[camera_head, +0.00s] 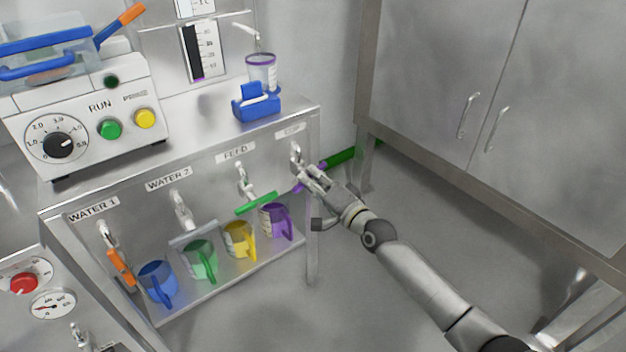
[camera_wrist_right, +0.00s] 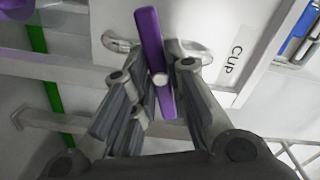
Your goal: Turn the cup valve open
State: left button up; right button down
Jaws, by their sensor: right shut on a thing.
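The cup valve sits at the right end of the panel below the CUP label (camera_head: 289,131). Its purple handle (camera_wrist_right: 148,32) runs nearly upright in the right wrist view, between the two fingers. My right gripper (camera_head: 308,175) is at this valve in the head view and hides most of the handle there. The right gripper (camera_wrist_right: 161,85) is shut on the purple handle. A clear cup with a purple rim (camera_head: 262,72) stands in a blue holder (camera_head: 256,104) on top of the bench. My left gripper is not in view.
To the left are the FEED valve with a green handle (camera_head: 256,204), the WATER 2 valve with a grey handle (camera_head: 194,235) and the WATER 1 valve with an orange handle (camera_head: 121,267). Several coloured jugs stand on the shelf below. A steel cabinet (camera_head: 440,80) is at right.

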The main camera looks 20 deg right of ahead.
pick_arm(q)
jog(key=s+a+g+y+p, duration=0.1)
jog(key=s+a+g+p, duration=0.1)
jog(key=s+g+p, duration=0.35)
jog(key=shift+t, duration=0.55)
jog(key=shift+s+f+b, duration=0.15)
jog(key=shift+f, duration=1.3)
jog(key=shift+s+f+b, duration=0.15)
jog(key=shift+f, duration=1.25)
pick_arm(e)
jog(key=shift+f+n, duration=0.1)
jog(key=shift+n, duration=6.7)
jog(key=c, duration=1.4)
grip_release()
jog(key=shift+o, duration=0.2)
jog(key=shift+s, duration=0.15)
jog(key=v, duration=1.1)
jog(key=shift+s+d, duration=0.15)
jog(key=shift+s, duration=0.25)
